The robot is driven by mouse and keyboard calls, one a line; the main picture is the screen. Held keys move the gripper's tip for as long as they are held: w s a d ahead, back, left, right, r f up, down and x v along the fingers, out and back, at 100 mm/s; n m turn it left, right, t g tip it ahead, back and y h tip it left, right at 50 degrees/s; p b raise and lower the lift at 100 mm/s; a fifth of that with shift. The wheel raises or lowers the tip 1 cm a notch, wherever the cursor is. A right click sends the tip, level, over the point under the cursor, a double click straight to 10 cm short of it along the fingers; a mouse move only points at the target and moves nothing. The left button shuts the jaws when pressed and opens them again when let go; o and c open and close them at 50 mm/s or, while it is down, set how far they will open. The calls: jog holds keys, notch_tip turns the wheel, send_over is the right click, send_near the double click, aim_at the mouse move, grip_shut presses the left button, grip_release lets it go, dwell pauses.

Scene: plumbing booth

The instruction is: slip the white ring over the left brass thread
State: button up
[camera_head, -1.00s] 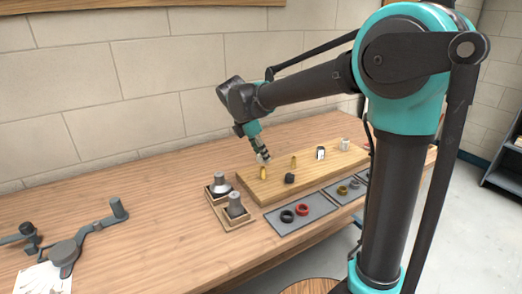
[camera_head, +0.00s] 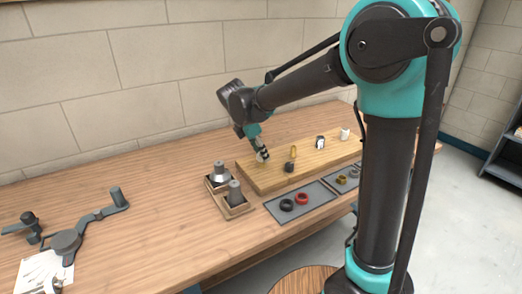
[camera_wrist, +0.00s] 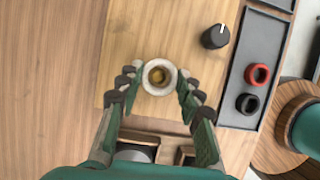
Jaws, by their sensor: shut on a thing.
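The white ring (camera_wrist: 146,80) sits between the fingertips of my gripper (camera_wrist: 158,81) in the wrist view, with a finger against each side. The left brass thread (camera_wrist: 159,76) shows inside the ring's hole, roughly centred. From above, I cannot tell how far down the thread the ring sits. In the head view my gripper (camera_head: 262,157) is low over the left part of the wooden board (camera_head: 330,160) and hides the left thread. Another brass thread (camera_head: 293,151) stands upright to its right.
A black knob (camera_wrist: 215,37) is on the board near the gripper. A grey tray (camera_head: 300,218) holds a black ring (camera_head: 287,205) and a red ring (camera_head: 302,198). Two grey pieces in wooden holders (camera_head: 234,207) stand at the board's left end. The table's left part has free room.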

jog(key=shift+f, duration=0.1)
dwell(0.3)
jog(key=o, duration=1.7)
jog(key=shift+r, duration=2.5)
